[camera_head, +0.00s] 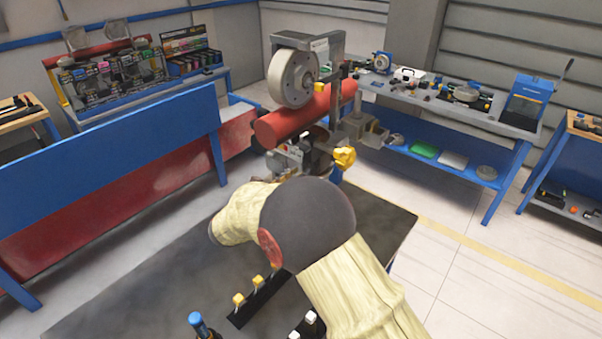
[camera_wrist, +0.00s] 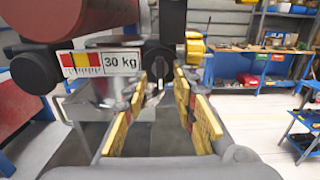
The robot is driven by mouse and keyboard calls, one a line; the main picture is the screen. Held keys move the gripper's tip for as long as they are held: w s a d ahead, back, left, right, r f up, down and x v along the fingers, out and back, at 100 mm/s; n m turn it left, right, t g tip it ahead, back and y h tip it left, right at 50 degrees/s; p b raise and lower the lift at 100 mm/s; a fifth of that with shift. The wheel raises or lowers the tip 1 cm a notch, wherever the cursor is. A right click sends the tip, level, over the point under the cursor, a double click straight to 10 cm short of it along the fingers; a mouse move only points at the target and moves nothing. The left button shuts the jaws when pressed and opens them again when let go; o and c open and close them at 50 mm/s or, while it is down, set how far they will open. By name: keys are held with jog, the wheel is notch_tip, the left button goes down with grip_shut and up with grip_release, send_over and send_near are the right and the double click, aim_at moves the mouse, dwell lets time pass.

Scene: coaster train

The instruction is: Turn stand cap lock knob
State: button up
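The stand carries a large wheel (camera_head: 293,78) above a red cylinder (camera_head: 300,117). A dark round knob-like part (camera_wrist: 158,64) with a pale upright mark is on the stand, straight ahead of my gripper (camera_wrist: 160,92) in the wrist view. A yellow knob (camera_head: 344,158) is on the stand's right side; yellow also shows in the wrist view (camera_wrist: 195,48). I cannot tell which is the cap lock knob. My gripper is open, its yellow-padded fingers apart on either side of the dark part's line, with nothing seen gripped. In the head view my arm hides most of the gripper.
A dark table (camera_head: 150,275) lies below my arm, with yellow-topped pegs (camera_head: 257,282) and a blue-topped item (camera_head: 198,322). A workbench (camera_head: 450,107) stands behind right; the floor there is clear.

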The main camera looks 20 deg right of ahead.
jog(key=shift+x, duration=1.1)
jog(key=shift+c, duration=1.2)
jog(key=c, duration=0.4)
grip_shut()
